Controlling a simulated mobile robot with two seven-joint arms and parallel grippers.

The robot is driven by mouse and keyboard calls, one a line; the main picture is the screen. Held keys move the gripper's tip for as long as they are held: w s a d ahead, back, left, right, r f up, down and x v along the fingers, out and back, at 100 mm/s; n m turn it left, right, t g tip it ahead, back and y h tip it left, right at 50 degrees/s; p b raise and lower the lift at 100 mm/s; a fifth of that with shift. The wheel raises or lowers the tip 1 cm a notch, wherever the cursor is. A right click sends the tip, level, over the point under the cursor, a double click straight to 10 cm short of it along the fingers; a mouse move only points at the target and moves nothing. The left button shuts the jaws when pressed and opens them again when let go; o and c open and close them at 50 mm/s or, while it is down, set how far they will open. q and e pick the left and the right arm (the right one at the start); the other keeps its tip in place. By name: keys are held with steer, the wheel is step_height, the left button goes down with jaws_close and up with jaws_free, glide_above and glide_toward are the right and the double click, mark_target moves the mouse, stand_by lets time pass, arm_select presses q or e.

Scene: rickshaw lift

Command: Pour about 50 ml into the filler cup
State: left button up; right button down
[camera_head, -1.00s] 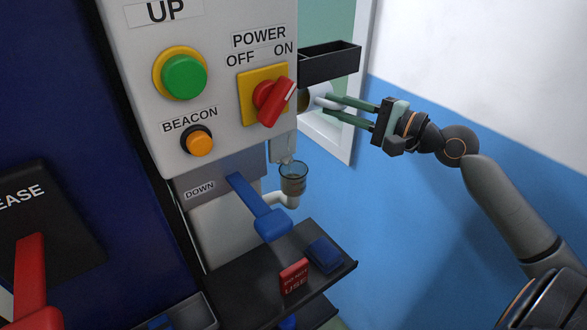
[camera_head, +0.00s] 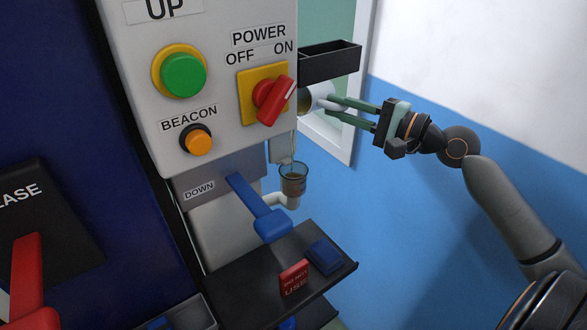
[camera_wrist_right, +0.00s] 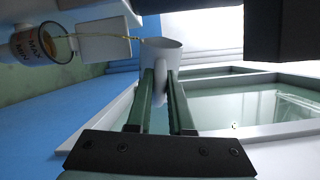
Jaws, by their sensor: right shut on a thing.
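My right gripper (camera_head: 334,107) is shut on the handle of a white mug (camera_head: 318,96), seen in the head view beside the grey control box and partly hidden by it. In the right wrist view, the mug (camera_wrist_right: 165,50) is tilted and a thin yellowish stream (camera_wrist_right: 105,37) runs from its lip to the clear filler cup (camera_wrist_right: 32,45). The cup has MAX and MIN marks and an amber tint inside. In the head view the filler cup (camera_head: 293,183) stands below the box on a pale bent pipe. My left gripper is not in view.
The control box (camera_head: 215,70) has a green button, an orange beacon button and a red power switch. A black tray (camera_head: 328,62) sits just above my gripper. A blue lever (camera_head: 258,208) and a dark shelf (camera_head: 240,285) lie below. Free room is at the right.

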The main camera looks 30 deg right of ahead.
steer(key=m+p, duration=0.1)
steer(key=r+m+p, duration=0.1)
steer(key=p, duration=0.1)
steer(key=shift+w+d+m, duration=0.1)
steer(key=shift+d+m, duration=0.15)
steer(key=shift+m, duration=0.15)
steer(key=shift+f, duration=0.45)
steer(key=shift+r+m+p, duration=0.5)
steer(key=shift+p, duration=0.55)
steer(key=shift+m, duration=0.3)
steer(key=shift+d+r+m+b, duration=0.15)
steer(key=shift+r+m, duration=0.2)
steer(key=shift+m, duration=0.35)
steer(key=shift+a+r+m+b, duration=0.15)
steer(key=shift+r+m, duration=0.15)
steer(key=shift+m, duration=0.4)
steer(key=shift+d, duration=0.1)
